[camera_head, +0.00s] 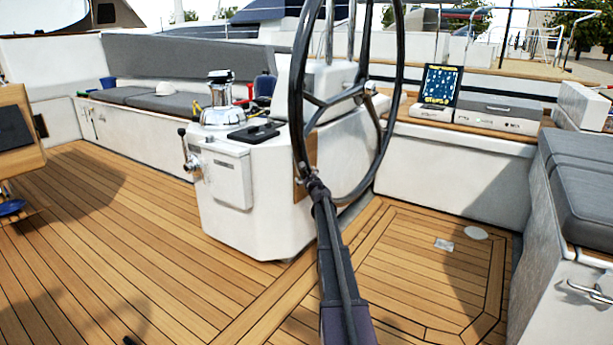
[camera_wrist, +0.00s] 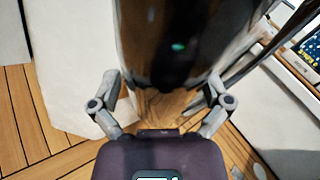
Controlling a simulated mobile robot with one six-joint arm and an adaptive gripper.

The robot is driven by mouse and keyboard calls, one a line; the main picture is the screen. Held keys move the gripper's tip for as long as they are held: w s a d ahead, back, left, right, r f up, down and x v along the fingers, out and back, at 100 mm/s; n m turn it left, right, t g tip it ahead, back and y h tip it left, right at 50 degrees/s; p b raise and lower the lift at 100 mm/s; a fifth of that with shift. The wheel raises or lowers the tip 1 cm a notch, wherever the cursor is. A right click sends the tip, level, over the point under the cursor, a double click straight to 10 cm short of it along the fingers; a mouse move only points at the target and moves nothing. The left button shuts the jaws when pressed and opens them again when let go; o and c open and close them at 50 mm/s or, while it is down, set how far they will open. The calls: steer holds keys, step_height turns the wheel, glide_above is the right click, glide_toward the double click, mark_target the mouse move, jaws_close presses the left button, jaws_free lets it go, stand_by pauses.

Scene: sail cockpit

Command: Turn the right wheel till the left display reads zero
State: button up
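The large black steering wheel (camera_head: 296,100) stands upright at the pedestal in the head view, with its near rim towards me. My gripper (camera_head: 313,183) is at the lower left of the rim. In the wrist view my gripper (camera_wrist: 162,90) has its two fingers spread wide. A blurred dark curved piece, likely the wheel rim (camera_wrist: 165,45), fills the space ahead; I cannot tell whether the fingers touch it. A display (camera_head: 440,85) with a dark blue screen and yellowish characters stands on the right bench; its reading is too small to be sure of. It partly shows in the wrist view (camera_wrist: 311,48).
The white pedestal (camera_head: 260,190) with a winch (camera_head: 220,95) and lever (camera_head: 188,150) stands left of the wheel. A grey box (camera_head: 497,115) sits right of the display. A cushioned bench (camera_head: 580,180) bounds the right. The wooden deck (camera_head: 110,230) at left is largely clear.

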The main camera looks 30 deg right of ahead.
steer(key=c, duration=0.9)
steer(key=shift+r, duration=0.15)
